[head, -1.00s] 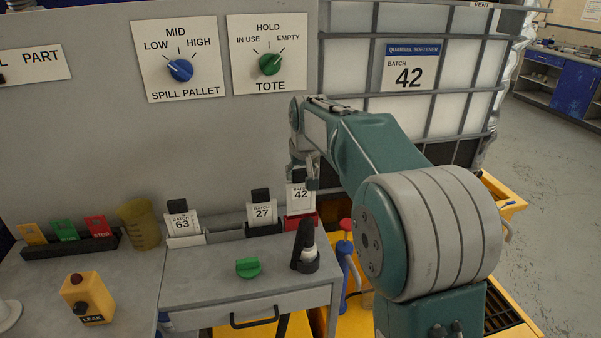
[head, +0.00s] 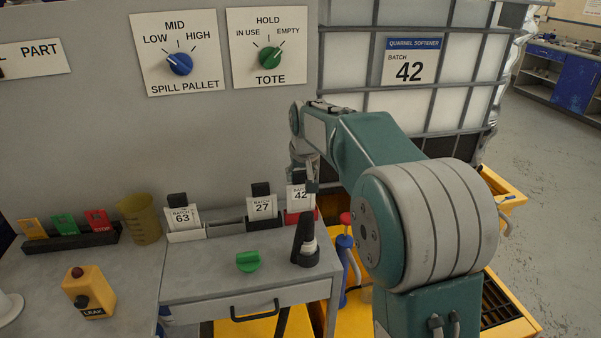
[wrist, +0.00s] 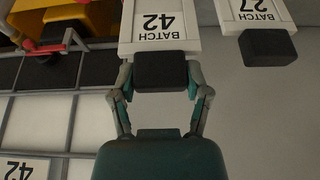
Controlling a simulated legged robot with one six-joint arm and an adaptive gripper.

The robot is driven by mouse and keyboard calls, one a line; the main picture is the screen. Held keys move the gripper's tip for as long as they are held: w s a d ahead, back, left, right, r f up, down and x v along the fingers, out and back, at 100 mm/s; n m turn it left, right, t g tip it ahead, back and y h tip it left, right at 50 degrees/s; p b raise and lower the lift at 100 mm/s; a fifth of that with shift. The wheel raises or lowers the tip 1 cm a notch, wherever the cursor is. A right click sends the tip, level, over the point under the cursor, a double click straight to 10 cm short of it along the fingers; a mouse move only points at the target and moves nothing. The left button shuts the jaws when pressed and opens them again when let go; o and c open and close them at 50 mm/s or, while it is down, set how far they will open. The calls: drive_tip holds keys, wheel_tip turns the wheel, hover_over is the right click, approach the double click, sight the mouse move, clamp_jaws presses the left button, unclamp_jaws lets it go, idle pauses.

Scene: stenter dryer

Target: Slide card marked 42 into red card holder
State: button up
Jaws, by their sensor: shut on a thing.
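The card marked 42 (head: 298,195) stands at the red card holder (head: 291,217) at the right end of the shelf in the head view. In the wrist view the card (wrist: 160,22) appears upside down, with its black grip block (wrist: 160,70) between my fingers. My gripper (wrist: 160,78) is shut on that block; in the head view my gripper (head: 311,184) is partly hidden by my arm. Only a small part of the red holder shows, so I cannot tell how deep the card sits in it.
Card 27 (head: 262,207) stands in a black holder just left, and card 63 (head: 182,217) in a white holder further left. A tote labelled 42 (head: 410,70) stands behind right.

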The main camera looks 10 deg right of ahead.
drive_tip(key=shift+f, duration=1.05)
drive_tip(key=o, duration=1.2)
drive_tip(key=shift+r, duration=0.1)
drive_tip(key=v, duration=1.1)
drive_tip(key=shift+s+r, duration=0.15)
drive_tip(key=shift+r, duration=0.15)
